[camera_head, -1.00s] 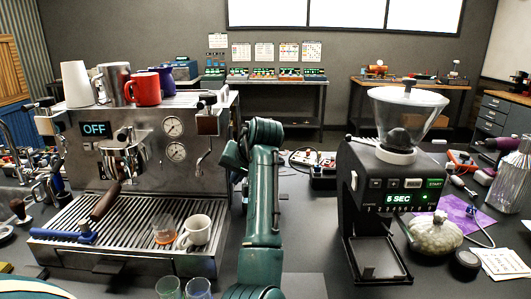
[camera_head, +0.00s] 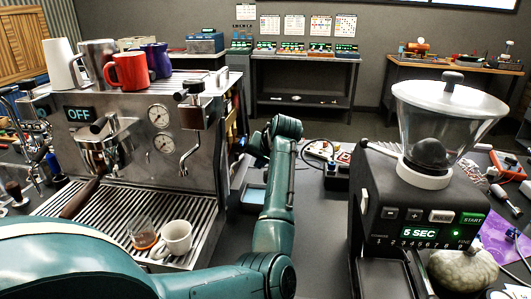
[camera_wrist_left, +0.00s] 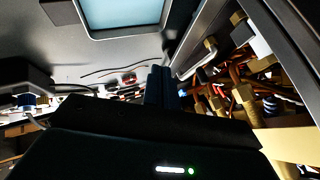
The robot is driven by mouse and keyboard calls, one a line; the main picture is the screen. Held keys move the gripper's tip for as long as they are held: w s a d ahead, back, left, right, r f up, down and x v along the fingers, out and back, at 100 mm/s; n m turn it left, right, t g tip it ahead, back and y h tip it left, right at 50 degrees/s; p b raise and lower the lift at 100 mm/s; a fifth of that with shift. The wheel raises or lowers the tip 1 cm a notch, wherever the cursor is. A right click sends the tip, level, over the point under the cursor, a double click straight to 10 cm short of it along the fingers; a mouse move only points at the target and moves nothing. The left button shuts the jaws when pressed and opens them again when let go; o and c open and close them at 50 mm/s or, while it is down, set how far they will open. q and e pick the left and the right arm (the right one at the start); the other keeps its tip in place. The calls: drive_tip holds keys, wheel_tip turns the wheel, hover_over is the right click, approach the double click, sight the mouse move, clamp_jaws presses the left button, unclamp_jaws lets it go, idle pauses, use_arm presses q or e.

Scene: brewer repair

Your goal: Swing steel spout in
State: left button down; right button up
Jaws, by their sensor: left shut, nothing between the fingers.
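The steel spout (camera_head: 188,158) is a thin bent tube below the knob at the right end of the espresso machine's front (camera_head: 190,110). It hangs down and its lower end angles left, above the drip tray (camera_head: 110,215). My left gripper (camera_head: 241,148) is beside the machine's right side, to the right of the spout and apart from it; it is partly hidden by its wrist. In the left wrist view its fingers (camera_wrist_left: 161,84) are shut and empty, beside the machine's open side with copper pipes (camera_wrist_left: 225,100). My right gripper is not in view.
Mugs (camera_head: 127,70) stand on the machine top. A grinder (camera_head: 410,215) stands to the right of my arm.

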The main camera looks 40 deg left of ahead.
sight(238, 157)
use_arm(q)
drive_tip(key=a, duration=0.1)
drive_tip(key=a+p, duration=0.1)
drive_tip(key=a, duration=0.1)
drive_tip(key=shift+a+f, duration=0.3)
drive_tip(key=shift+f, duration=0.05)
drive_tip(key=shift+s+a, duration=0.15)
drive_tip(key=shift+a, duration=0.5)
